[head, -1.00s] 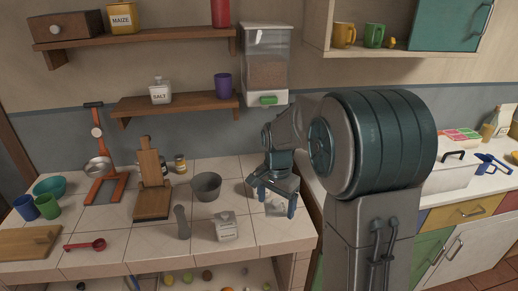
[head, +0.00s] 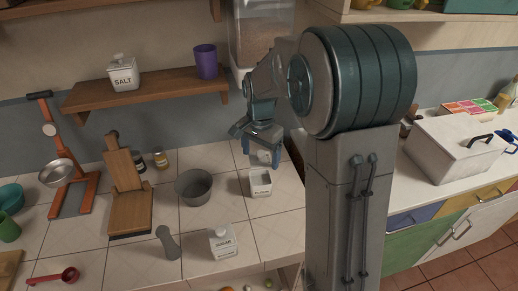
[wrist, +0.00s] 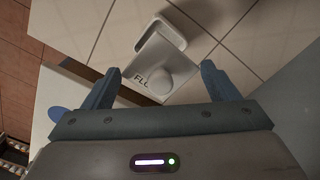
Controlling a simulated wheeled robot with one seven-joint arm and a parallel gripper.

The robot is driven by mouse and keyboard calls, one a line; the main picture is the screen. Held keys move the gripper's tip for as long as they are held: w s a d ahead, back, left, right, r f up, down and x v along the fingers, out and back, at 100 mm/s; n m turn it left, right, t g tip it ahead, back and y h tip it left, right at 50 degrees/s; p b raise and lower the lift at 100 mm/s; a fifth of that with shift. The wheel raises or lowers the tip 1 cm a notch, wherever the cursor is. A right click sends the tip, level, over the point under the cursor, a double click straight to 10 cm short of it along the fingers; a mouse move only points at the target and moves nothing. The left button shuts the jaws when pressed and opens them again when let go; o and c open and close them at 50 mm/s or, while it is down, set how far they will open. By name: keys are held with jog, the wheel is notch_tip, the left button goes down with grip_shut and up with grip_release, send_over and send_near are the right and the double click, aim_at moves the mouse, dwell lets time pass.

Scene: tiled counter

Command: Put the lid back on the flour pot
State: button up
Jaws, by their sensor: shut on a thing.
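The flour pot (head: 261,184) is a small white square jar standing on the tiled counter near its right end. It also shows in the wrist view (wrist: 158,36), partly covered, with some letters of its label visible. My gripper (head: 262,157) appears just above and behind the pot in the head view. It is shut on the white lid, whose round knob (wrist: 178,72) shows between the two blue fingers in the wrist view. The lid looks apart from the pot's rim, but the exact gap is hard to judge.
A grey bowl (head: 194,187) stands left of the pot, and a white sugar pot (head: 222,241) stands in front. A wooden shelf (head: 150,97) with a salt pot is behind. A clear dispenser (head: 262,35) hangs above my gripper. Bare tiles surround the flour pot.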

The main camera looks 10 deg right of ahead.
jog(key=shift+f+b, duration=2)
jog(key=shift+f, duration=1)
jog(key=shift+a+f, duration=0.1)
jog(key=shift+f, duration=0.05)
jog(key=o, duration=0.9)
jog(key=shift+r+p, duration=2.5)
jog(key=shift+r, duration=1.05)
grip_shut()
